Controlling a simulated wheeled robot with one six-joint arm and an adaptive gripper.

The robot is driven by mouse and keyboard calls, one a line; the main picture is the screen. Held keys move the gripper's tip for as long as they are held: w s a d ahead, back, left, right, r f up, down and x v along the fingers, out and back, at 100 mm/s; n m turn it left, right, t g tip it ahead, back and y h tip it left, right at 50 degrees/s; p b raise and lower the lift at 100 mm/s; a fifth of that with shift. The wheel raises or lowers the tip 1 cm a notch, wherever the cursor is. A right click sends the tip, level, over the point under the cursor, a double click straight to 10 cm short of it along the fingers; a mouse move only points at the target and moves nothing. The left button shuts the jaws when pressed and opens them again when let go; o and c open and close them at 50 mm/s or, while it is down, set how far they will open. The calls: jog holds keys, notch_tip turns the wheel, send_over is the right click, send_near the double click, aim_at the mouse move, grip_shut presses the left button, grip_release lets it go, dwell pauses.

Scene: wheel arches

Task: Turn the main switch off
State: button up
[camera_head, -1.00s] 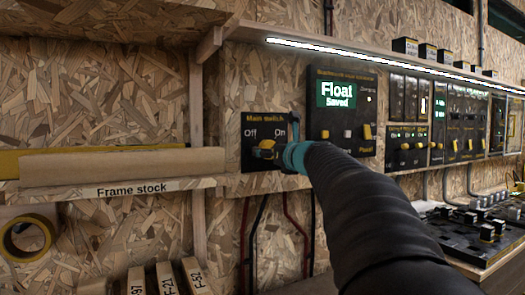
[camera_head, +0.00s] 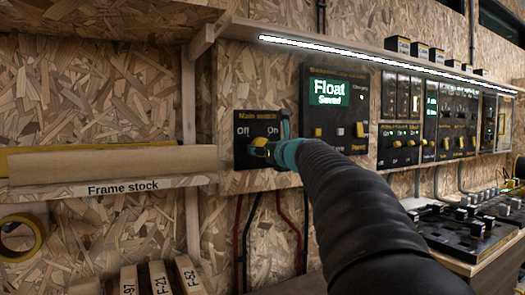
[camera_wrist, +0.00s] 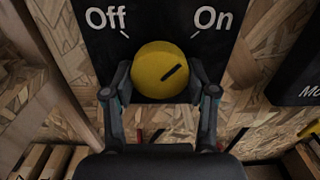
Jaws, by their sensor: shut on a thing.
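The main switch is a black panel (camera_head: 245,122) on the chipboard wall, marked Off on the left and On on the right. Its round yellow knob (camera_wrist: 163,70) fills the middle of the wrist view; in the head view it is largely hidden by my gripper. The black line on the knob points up and right, towards the On side. My gripper (camera_wrist: 163,86) is shut on the knob, one finger on each side. In the head view my gripper (camera_head: 268,150) reaches the panel from the right.
A black panel with a lit screen reading Float Saved (camera_head: 328,90) is right of the switch. A shelf labelled Frame stock (camera_head: 125,189) is on the left. More control panels (camera_head: 460,115) line the wall at right. Cables (camera_head: 245,240) hang below the switch.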

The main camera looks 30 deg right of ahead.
jog(key=n+b, duration=0.2)
jog(key=n, duration=0.1)
jog(key=shift+f+n, duration=0.15)
jog(key=shift+n, duration=0.15)
jog(key=n+b, duration=0.2)
jog(key=n, duration=0.2)
jog(key=shift+d+n+b, duration=0.1)
jog(key=shift+n+b, duration=0.2)
jog(key=n+b, duration=0.2)
jog(key=n, duration=0.2)
jog(key=shift+n, duration=0.3)
jog(key=n+b, duration=0.1)
jog(key=n, duration=0.2)
jog(key=n+b, duration=0.1)
jog(key=shift+r+n+b, duration=0.25)
jog(key=shift+n+b, duration=0.05)
jog(key=o, duration=1.2)
jog(key=shift+c, duration=0.2)
